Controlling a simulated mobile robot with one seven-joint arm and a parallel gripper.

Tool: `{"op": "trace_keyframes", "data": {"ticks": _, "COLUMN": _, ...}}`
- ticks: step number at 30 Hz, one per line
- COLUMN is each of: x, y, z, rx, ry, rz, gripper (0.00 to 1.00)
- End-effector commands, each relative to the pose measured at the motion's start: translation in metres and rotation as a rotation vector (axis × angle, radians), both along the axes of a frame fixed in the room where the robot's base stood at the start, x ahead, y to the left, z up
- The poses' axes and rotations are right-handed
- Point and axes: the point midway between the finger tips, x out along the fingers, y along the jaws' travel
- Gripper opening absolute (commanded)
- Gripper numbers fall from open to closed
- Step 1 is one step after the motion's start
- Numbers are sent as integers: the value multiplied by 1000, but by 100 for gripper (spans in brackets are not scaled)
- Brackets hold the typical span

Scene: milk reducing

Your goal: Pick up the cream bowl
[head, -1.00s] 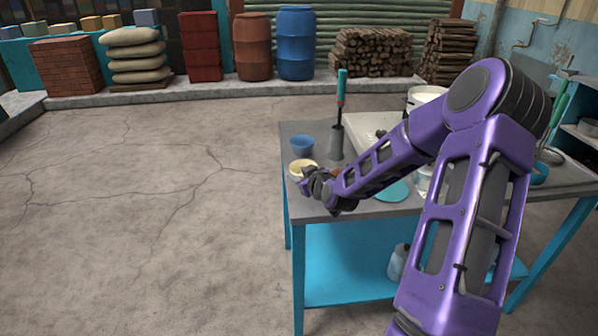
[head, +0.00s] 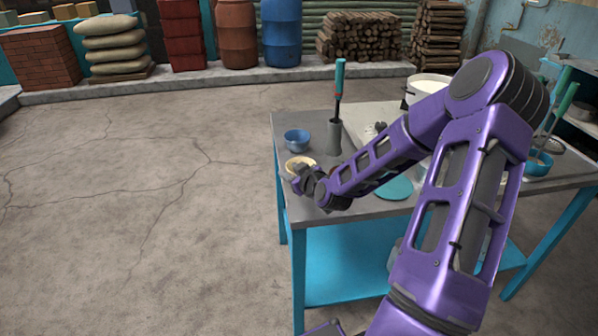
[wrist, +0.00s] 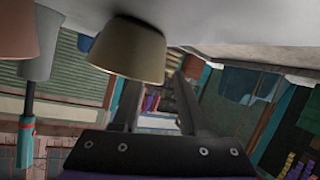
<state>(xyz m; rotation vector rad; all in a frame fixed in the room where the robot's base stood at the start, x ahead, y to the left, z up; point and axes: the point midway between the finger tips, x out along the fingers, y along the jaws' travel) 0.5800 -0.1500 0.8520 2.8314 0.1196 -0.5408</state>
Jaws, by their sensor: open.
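The cream bowl (head: 301,162) sits upright near the left end of the grey tabletop (head: 296,208), partly hidden behind my gripper (head: 297,180). In the wrist view, which is upside down, the cream bowl (wrist: 127,50) is large, near the fingertips and mostly toward the left finger. My gripper (wrist: 156,90) is open, with nothing between its fingers. I cannot tell whether a finger touches the bowl.
A blue bowl (head: 297,140) and a grey holder (head: 334,137) with a teal-handled tool stand behind. A reddish-brown container (wrist: 15,28) is at the wrist view's left edge. A teal disc (head: 396,187) and white pot (head: 430,84) lie right. Floor left is clear.

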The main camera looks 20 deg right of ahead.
Motion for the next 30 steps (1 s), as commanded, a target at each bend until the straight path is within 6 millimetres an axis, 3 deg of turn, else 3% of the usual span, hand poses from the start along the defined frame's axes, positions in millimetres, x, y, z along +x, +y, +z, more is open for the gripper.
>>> {"op": "trace_keyframes", "data": {"ticks": 3, "x": 0, "y": 0, "z": 0, "rx": 0, "ry": 0, "rz": 0, "gripper": 41}}
{"op": "trace_keyframes", "data": {"ticks": 10, "x": 0, "y": 0, "z": 0, "rx": 0, "ry": 0, "rz": 0, "gripper": 0}}
{"op": "trace_keyframes", "data": {"ticks": 30, "x": 0, "y": 0, "z": -1, "rx": 1, "ry": 3, "rz": 0, "gripper": 0}}
